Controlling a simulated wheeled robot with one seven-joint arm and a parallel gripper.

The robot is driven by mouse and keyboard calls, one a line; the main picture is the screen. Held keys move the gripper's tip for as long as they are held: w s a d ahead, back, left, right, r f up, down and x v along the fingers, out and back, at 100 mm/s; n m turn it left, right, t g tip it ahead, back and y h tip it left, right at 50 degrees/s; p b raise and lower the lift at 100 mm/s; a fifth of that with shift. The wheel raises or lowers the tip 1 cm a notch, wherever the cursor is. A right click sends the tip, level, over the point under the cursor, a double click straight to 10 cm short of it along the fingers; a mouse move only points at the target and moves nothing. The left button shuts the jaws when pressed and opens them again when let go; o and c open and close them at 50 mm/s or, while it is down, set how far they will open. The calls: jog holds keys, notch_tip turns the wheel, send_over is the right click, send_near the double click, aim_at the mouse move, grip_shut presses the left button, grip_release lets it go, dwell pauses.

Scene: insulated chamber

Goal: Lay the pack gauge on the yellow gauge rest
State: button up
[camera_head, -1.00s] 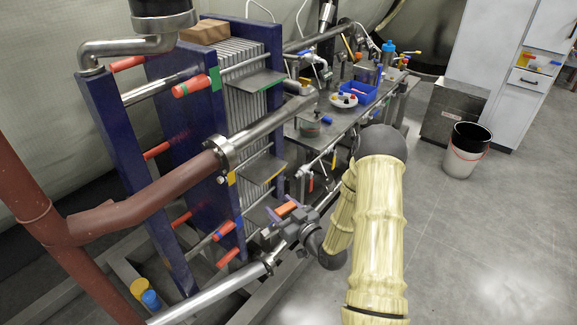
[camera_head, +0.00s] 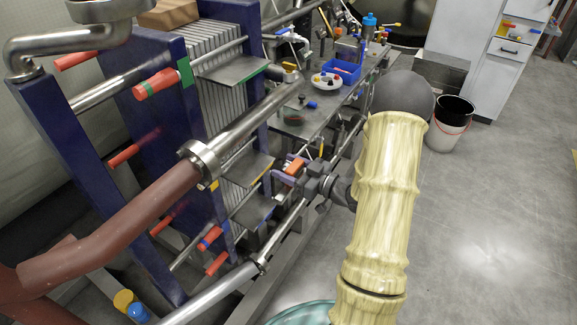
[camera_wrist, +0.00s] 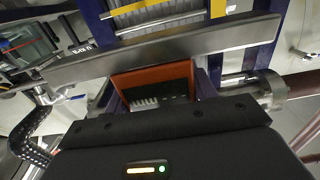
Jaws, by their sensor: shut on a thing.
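My gripper (camera_head: 288,169) has purple fingers and is shut on an orange block with a dark face, which I take as the pack gauge (camera_head: 294,167). In the wrist view the gauge (camera_wrist: 152,73) sits between the fingers (camera_wrist: 156,90), its lower part hidden by my gripper body. The yellow gauge rest appears to be the grey shelf with a yellow front edge (camera_head: 248,169) on the plate pack. My gripper is just right of this shelf in the head view, apart from it as far as I can tell. A yellow strip (camera_wrist: 160,28) shows beyond a metal bar in the wrist view.
A green-edged shelf (camera_head: 235,69) is above and another shelf (camera_head: 254,210) below. Blue end plates (camera_head: 150,170), steel rods and a large pipe (camera_head: 250,122) crowd the left. A bench with a blue bin (camera_head: 342,71) stands behind. The floor at right is clear around the bucket (camera_head: 449,125).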

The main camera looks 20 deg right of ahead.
jog(key=shift+f+x, duration=0.15)
jog(key=shift+x, duration=3.7)
jog(key=shift+f+x, duration=0.2)
jog(key=shift+x, duration=3.6)
jog(key=shift+s+f, duration=0.1)
jog(key=shift+f, duration=0.3)
jog(key=o, duration=1.1)
jog(key=shift+s+d, duration=0.1)
jog(key=shift+b+v, duration=0.4)
jog(key=shift+v, duration=2.45)
